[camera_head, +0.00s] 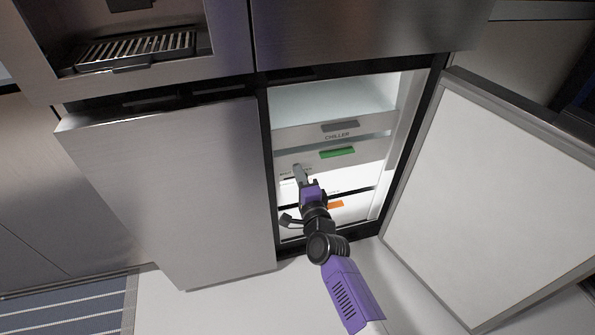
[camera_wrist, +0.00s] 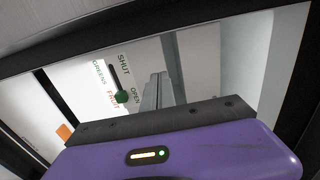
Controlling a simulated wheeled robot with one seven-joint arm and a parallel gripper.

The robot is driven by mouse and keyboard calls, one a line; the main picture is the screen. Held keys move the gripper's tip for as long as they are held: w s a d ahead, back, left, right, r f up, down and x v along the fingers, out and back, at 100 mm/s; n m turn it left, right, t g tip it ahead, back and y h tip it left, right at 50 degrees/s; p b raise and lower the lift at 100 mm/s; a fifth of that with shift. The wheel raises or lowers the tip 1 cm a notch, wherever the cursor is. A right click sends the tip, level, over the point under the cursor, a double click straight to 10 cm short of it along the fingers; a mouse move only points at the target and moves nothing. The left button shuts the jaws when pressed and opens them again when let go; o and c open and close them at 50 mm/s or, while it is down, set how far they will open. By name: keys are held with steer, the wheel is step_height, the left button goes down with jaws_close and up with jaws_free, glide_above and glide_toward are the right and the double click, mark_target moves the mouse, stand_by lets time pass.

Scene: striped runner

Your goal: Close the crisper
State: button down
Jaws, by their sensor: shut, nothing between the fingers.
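Inside the open compartment, a white drawer front (camera_head: 368,154) with a green handle (camera_head: 337,152) sits below the drawer marked CHILLER. Lettering on it is partly hidden by my gripper, so I cannot read the name crisper or tell how far it stands out. My gripper (camera_head: 300,172) is shut and empty, its fingertips in front of this white front; I cannot tell whether they touch. In the wrist view, the fingers (camera_wrist: 158,85) point at a white panel (camera_wrist: 90,80) marked GREENS, FRUIT, SHUT and OPEN. A green knob (camera_wrist: 121,97) sits in its dark slot, near OPEN and FRUIT.
The CHILLER drawer (camera_head: 310,134) has a grey handle. A lower drawer has an orange handle (camera_head: 335,205), also in the wrist view (camera_wrist: 64,131). The right door (camera_head: 490,190) stands wide open; the left steel door (camera_head: 180,190) is beside the opening. A striped runner (camera_head: 70,311) lies lower left.

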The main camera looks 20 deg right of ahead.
steer(key=s+p, duration=0.3)
steer(key=s, duration=0.7)
steer(key=shift+s, duration=0.15)
steer(key=shift+a, duration=0.1)
